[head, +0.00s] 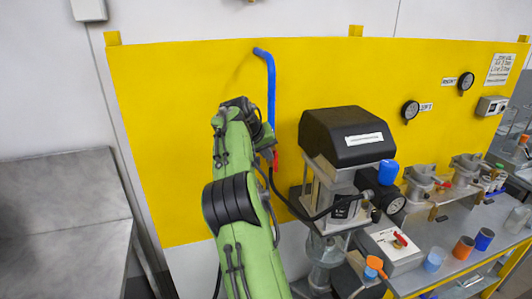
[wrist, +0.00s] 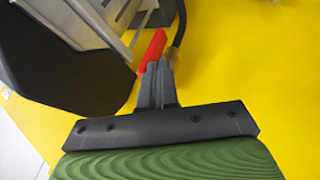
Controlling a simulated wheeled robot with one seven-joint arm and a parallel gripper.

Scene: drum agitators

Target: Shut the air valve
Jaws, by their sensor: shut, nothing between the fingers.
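The air valve's red handle (wrist: 152,48) is in the wrist view, just beyond my fingertips, beside a small brass-coloured fitting (wrist: 173,58) and a dark hose. In the head view the red handle (head: 275,158) shows just right of my arm, below the blue air pipe (head: 271,85) on the yellow panel. The rest of the valve is hidden behind my arm there. My gripper (wrist: 158,68) is shut and empty, its tips at the handle's near end. I cannot tell whether they touch it.
A black-topped agitator machine (head: 340,135) stands close to the right of the valve; a black housing (wrist: 60,60) fills the left of the wrist view. A bench (head: 440,228) with cups and pumps extends right. The yellow panel left of my arm is clear.

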